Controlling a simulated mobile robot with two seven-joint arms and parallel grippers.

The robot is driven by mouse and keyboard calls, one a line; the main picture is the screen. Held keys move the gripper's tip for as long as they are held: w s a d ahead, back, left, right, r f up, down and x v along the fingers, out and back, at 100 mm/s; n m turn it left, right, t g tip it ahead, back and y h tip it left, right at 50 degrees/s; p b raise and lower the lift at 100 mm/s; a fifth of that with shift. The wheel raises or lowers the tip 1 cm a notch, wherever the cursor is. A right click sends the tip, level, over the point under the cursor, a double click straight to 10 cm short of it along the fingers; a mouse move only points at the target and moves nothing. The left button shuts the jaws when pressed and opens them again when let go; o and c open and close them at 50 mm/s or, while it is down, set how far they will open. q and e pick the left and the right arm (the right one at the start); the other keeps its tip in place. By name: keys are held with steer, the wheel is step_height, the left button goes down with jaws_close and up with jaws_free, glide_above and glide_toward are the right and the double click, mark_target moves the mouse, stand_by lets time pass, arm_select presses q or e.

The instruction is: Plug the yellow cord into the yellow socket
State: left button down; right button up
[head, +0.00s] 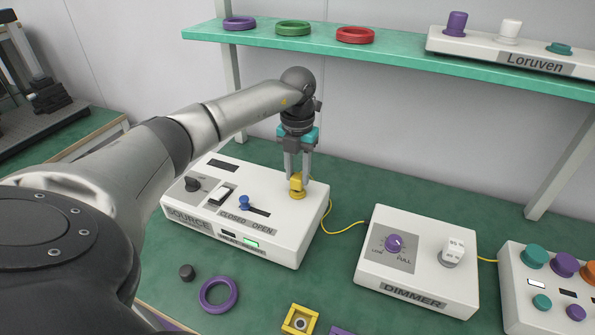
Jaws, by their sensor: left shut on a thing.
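My left gripper (298,178) reaches down over the right end of the white SOURCE box (308,242). Its fingers are shut on a yellow plug (296,183). A round yellow piece, apparently the yellow socket (297,195), shows on the box top directly below the plug. The plug looks upright and lined up with it, but I cannot tell whether it is seated. The yellow cord (345,230) runs from behind the box's right edge to the white DIMMER box (440,292). The cord's end near the plug is hidden. My right gripper is out of view.
The SOURCE box carries a black knob (193,184), a switch and a blue slider (244,202). A purple ring (218,294), black cap (187,272) and yellow square block (300,319) lie in front. A control box (520,310) stands right. A green shelf (390,53) spans behind.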

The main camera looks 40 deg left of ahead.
arm_select(q)
steer(key=shift+f, duration=0.55)
steer(key=shift+c, duration=2.3)
jaws_free()
steer(key=shift+r, duration=0.1)
step_height(320, 180, up, 7)
steer(key=shift+r+p, duration=0.2)
steer(key=shift+p, duration=0.25)
